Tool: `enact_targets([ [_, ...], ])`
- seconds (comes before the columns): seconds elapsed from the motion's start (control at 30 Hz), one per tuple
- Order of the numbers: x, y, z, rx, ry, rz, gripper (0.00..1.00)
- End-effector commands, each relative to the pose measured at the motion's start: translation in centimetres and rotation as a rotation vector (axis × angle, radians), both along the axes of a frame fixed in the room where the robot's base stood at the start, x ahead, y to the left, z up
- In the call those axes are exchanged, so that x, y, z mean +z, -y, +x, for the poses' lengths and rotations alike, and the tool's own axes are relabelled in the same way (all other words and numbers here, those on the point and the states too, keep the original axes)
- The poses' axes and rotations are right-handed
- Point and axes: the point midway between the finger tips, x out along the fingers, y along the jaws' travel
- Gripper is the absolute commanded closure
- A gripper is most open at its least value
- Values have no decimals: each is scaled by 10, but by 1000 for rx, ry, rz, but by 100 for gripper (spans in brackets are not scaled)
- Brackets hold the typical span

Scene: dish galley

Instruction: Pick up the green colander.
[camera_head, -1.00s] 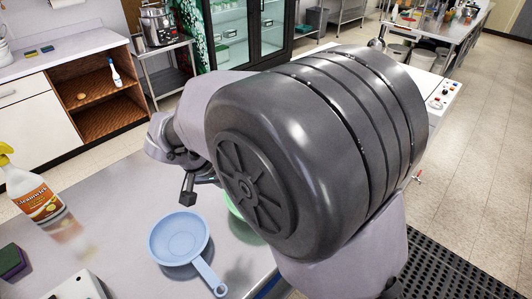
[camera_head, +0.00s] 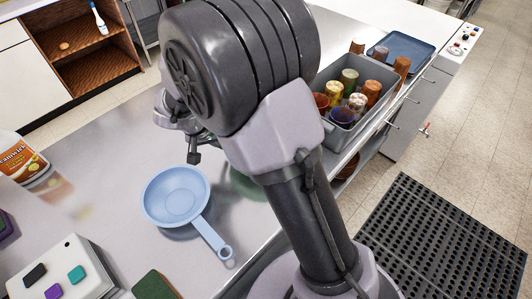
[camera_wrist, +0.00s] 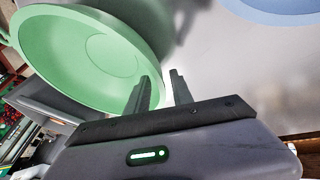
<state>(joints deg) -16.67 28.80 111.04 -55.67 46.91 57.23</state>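The green colander (camera_wrist: 100,45), a pale green bowl shape, fills the upper left of the wrist view. In the head view only a faint green part (camera_head: 246,183) shows beside my arm, which hides the rest. My gripper (camera_wrist: 160,76) is open, its two dark fingers apart. In the wrist view the left finger overlaps the colander's inside and the right finger lies just outside its rim. I cannot tell whether either touches it. In the head view a dark tip of my gripper (camera_head: 194,157) shows above the counter.
A blue pan (camera_head: 172,192) lies left of the green part on the steel counter (camera_head: 110,150). A grey tub (camera_head: 345,135) of cups stands behind my arm. A spray bottle (camera_head: 22,160), a white box (camera_head: 75,250) and a sponge (camera_head: 155,286) are at left and front.

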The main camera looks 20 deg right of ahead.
Motion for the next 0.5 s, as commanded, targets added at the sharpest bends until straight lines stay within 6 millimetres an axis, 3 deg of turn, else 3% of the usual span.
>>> enact_targets([
  [0.03, 1, 0, 0, 0, 0, 0, 82],
  [0.13, 1, 0, 0, 0, 0, 0, 100],
  [0.5, 1, 0, 0, 0, 0, 0, 100],
])
